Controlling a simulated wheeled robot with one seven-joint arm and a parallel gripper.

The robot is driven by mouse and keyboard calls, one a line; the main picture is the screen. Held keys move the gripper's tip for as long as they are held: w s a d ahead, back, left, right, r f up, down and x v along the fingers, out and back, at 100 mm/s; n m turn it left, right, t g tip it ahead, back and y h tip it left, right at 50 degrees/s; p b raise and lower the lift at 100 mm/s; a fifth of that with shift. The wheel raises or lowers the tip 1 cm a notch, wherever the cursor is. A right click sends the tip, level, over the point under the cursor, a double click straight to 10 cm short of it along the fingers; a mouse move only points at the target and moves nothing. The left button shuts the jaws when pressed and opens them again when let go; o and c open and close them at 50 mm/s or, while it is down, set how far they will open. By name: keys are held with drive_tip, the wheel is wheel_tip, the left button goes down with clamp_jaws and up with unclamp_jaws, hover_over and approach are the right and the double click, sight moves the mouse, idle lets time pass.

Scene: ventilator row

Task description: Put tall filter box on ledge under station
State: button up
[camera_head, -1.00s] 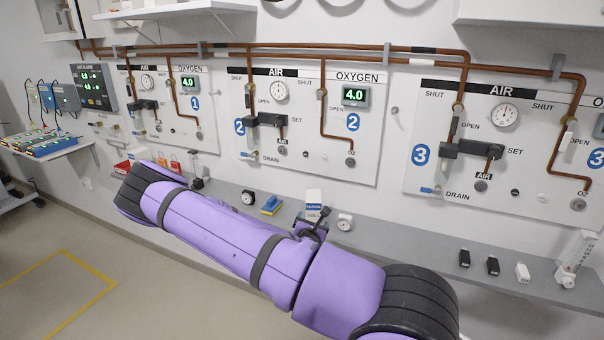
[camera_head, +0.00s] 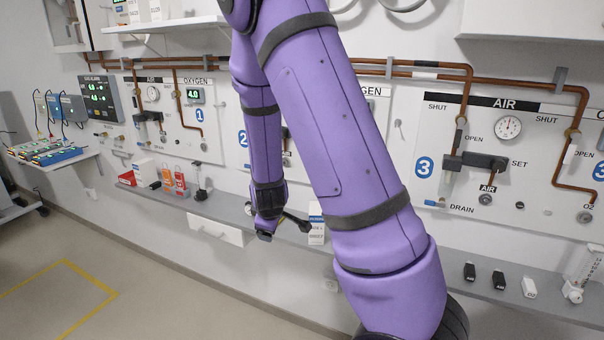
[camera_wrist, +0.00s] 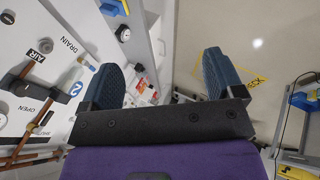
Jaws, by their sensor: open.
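The tall filter box (camera_head: 316,226), white with a blue band near its top, stands on the grey ledge (camera_head: 400,252) below station 2. My upper arm hides part of its right side. My forearm reaches down to the left of the box, with a dark part close to its left side. The filter box is not clearly visible in the wrist view.
Orange tags (camera_head: 173,181) and a red bin (camera_head: 127,178) are at the ledge's left. Two black blocks and a white block (camera_head: 529,287) are at its right. A white drawer (camera_head: 215,230) hangs under the ledge.

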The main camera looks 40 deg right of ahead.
drive_tip(key=s+a+r+m+y, duration=0.2)
drive_tip(key=s+a+r, duration=0.3)
drive_tip(key=r, duration=0.4)
drive_tip(key=s+a+r+m+y, duration=0.25)
drive_tip(key=s+a+r, duration=0.25)
drive_tip(key=r, duration=0.5)
drive_tip(key=s+a+r+m, duration=0.1)
drive_tip(key=s+r, duration=0.3)
drive_tip(key=s, duration=0.4)
drive_tip(key=s+a+r+m, duration=0.1)
drive_tip(key=s+r, duration=0.3)
drive_tip(key=s, duration=0.4)
drive_tip(key=shift+s+a+r, duration=0.25)
